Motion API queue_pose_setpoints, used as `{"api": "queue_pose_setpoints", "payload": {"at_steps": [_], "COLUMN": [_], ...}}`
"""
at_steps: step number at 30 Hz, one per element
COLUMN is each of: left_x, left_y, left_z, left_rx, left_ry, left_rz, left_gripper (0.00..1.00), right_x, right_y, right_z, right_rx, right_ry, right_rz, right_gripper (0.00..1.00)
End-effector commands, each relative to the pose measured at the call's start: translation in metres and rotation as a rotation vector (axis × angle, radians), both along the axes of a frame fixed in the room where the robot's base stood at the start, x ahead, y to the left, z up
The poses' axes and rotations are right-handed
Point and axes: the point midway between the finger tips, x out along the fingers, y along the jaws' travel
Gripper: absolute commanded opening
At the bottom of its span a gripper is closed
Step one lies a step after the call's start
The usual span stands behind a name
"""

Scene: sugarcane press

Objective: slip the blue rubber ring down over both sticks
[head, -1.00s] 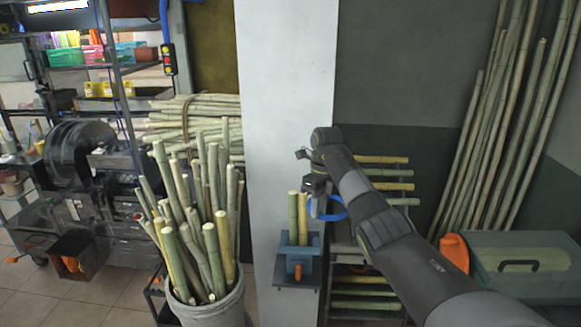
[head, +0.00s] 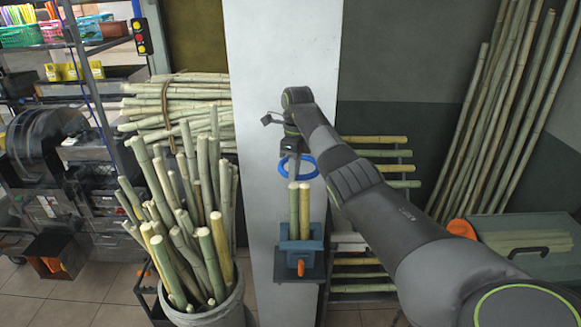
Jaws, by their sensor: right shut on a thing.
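Two short sticks, a greenish left one (head: 294,212) and a yellower right one (head: 305,212), stand upright side by side in a blue clamp-like holder (head: 316,246) with an orange handle. The blue rubber ring (head: 313,174) is a round loop just above the stick tops in the picture. My right gripper (head: 288,167) points down and is shut on the ring, hiding part of its left side. The ring appears clear of the sticks; its exact depth over them is hard to tell. My left gripper is not in view.
A grey bin (head: 212,314) full of cut canes stands left of the holder. A white pillar (head: 262,110) rises behind it. A rack with canes (head: 375,140) is behind my right arm. A green-lidded box (head: 540,242) and tall leaning canes are at right.

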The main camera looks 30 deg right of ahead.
Motion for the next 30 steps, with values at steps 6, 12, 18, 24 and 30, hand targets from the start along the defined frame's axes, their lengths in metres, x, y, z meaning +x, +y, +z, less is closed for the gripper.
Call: {"api": "queue_pose_setpoints", "payload": {"at_steps": [6,12,18,24,30], "left_x": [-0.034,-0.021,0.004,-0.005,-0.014], "left_y": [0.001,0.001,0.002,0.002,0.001], "left_z": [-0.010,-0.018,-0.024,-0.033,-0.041], "left_rx": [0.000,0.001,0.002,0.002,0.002], "left_ry": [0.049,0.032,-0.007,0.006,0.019], "left_rz": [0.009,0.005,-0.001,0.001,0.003], "left_gripper": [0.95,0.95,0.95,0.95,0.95], "right_x": [0.000,0.000,0.000,0.000,0.000], "right_y": [0.000,0.000,0.000,0.000,0.000], "right_z": [-0.013,-0.025,-0.037,-0.049,-0.061], "right_rx": [0.000,0.000,0.000,0.000,0.000], "right_ry": [0.000,0.001,0.001,0.000,0.000], "right_rz": [0.000,0.000,0.000,0.000,0.000], "right_gripper": [0.00,0.00,0.00,0.00,0.00]}}
